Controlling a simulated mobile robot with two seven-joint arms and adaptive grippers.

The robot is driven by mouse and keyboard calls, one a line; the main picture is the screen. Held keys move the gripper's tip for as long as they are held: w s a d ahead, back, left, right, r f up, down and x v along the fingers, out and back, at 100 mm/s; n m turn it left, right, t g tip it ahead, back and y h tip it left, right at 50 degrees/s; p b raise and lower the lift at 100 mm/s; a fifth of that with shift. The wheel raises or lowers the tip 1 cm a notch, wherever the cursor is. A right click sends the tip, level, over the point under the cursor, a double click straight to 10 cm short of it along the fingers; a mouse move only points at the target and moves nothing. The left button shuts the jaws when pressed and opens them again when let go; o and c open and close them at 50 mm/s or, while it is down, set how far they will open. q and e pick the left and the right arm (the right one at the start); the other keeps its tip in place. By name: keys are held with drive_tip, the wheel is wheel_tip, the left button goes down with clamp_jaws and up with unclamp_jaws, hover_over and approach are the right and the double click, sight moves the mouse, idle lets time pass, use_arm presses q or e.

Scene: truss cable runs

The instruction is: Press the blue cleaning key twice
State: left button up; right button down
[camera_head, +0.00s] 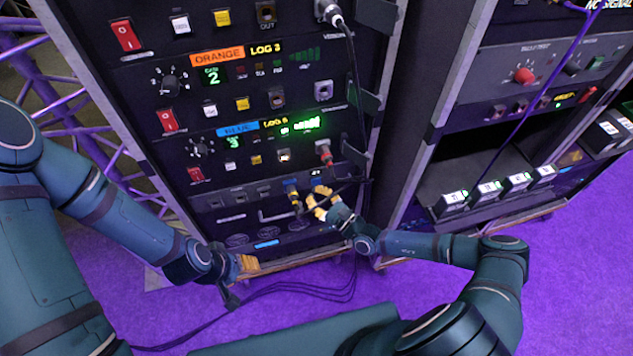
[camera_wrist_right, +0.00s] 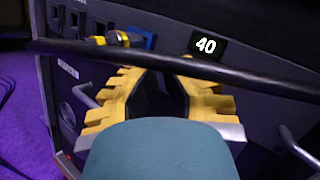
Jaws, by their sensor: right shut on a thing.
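The unit labelled BLUE (camera_head: 237,130) sits in the left rack, with a green 3 display. Below its label are a white key (camera_head: 228,163) and a yellow key (camera_head: 256,160); their lettering is too small to read. My right gripper (camera_head: 316,198) is below and right of these keys, in front of the lowest panel. In the right wrist view its yellow fingers (camera_wrist_right: 158,82) are shut on a black cable (camera_wrist_right: 215,70) that crosses the fingertips. My left gripper (camera_head: 243,266) is low by the rack's bottom edge; its finger gap is not clear.
A yellow-and-black plug (camera_wrist_right: 120,39) sits at a blue socket (camera_wrist_right: 140,38), left of a display reading 40 (camera_wrist_right: 206,45). The ORANGE unit (camera_head: 218,57) is above. A red plug (camera_head: 326,157) is right of the keys. Cables (camera_head: 300,287) lie on the purple floor.

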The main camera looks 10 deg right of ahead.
idle(0.4)
drive_tip(key=shift+w, duration=0.4)
drive_tip(key=shift+w, duration=0.55)
idle(0.7)
drive_tip(key=shift+s+p, duration=0.1)
drive_tip(key=shift+p, duration=0.2)
drive_tip(key=shift+s+p, duration=0.6)
drive_tip(key=shift+s, duration=0.25)
